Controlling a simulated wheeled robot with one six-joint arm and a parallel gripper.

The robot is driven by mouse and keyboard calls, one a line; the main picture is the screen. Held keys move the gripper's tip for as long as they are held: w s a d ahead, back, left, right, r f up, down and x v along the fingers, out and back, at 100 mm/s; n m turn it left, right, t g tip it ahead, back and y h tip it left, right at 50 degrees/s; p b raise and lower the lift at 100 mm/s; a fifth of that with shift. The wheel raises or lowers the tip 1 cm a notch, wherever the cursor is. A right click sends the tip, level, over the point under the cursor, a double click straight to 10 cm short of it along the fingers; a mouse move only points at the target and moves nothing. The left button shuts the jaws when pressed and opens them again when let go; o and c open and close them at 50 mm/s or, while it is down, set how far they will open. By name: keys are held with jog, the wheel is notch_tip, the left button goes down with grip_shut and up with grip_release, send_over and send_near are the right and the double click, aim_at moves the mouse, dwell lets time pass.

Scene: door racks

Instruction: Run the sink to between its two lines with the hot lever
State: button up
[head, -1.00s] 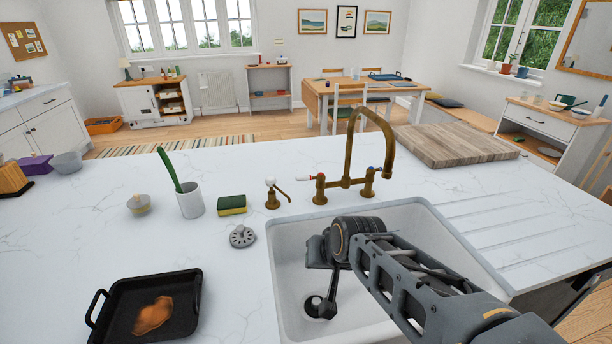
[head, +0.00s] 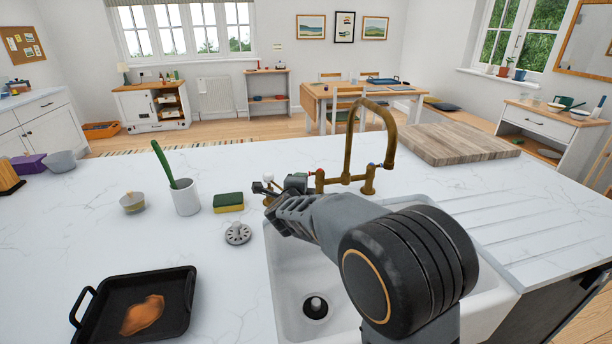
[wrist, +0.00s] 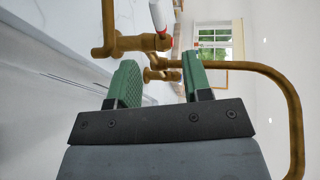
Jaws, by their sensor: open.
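The brass tap (head: 365,150) arches over the white sink (head: 290,268); its spout also shows in the wrist view (wrist: 296,110). The hot lever, white with a red collar (wrist: 161,16), is at the top of the wrist view, beyond my fingertips and not between them. In the head view my arm mostly hides the lever; a bit of red (head: 312,173) shows. My gripper (head: 283,184) is open and empty near the tap's left valve; its green pads (wrist: 162,76) stand apart. The sink's drain (head: 315,307) is uncovered. I see no water and cannot make out the lines.
A round grey strainer or stopper (head: 238,233) lies left of the sink. A sponge (head: 228,202), a white pot with a green-handled brush (head: 185,197) and a black pan (head: 140,305) stand left. A wooden board (head: 455,144) lies right.

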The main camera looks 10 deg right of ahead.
aim_at(310, 174)
jog(key=p+x, duration=0.1)
jog(key=x, duration=0.9)
jog(key=shift+w+d, duration=0.15)
jog(key=shift+w, duration=0.1)
grip_shut()
